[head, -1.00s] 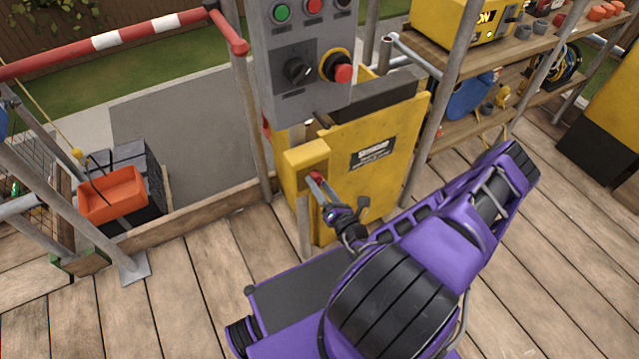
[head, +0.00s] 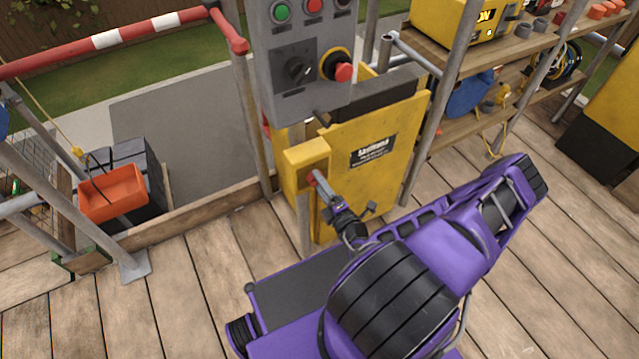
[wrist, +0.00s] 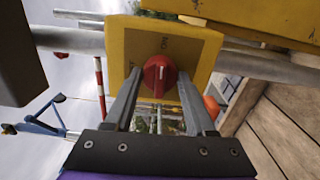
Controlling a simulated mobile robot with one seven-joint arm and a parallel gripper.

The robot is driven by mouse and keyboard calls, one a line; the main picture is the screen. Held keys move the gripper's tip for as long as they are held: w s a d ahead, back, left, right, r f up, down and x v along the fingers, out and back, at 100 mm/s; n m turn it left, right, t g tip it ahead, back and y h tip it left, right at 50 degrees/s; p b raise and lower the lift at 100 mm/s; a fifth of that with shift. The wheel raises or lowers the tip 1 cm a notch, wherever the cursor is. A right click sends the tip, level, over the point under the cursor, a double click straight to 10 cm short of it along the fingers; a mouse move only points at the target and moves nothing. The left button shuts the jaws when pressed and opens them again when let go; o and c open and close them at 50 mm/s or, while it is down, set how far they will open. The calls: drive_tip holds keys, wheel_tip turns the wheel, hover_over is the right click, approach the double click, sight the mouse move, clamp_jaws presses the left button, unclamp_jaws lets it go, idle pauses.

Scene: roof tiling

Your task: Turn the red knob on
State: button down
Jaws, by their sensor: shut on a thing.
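The red knob (wrist: 159,77) sits on the front face of a yellow box (wrist: 200,52). Its pale pointer mark runs up and down in the wrist view, and lettering shows on the box just above it. In the head view the knob (head: 311,178) is small and partly hidden by my gripper (head: 314,180). My gripper (wrist: 160,75) is shut on the knob, one finger along each side of it. The yellow box (head: 301,158) stands on a post below the grey control panel.
The grey panel (head: 290,100) above carries a black rotary switch (head: 297,70) and a red mushroom button (head: 342,72). A yellow gate panel (head: 375,185) is right behind my gripper. Scaffold poles (head: 437,115) and shelves (head: 530,55) stand to the right. Deck boards (head: 200,285) are clear at left.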

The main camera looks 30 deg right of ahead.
drive_tip(key=shift+m, duration=0.4)
drive_tip(key=shift+c, duration=1.1)
unclamp_jaws()
drive_tip(key=s, duration=1.7)
drive_tip(key=shift+s+d, duration=0.25)
drive_tip(key=shift+d, duration=0.05)
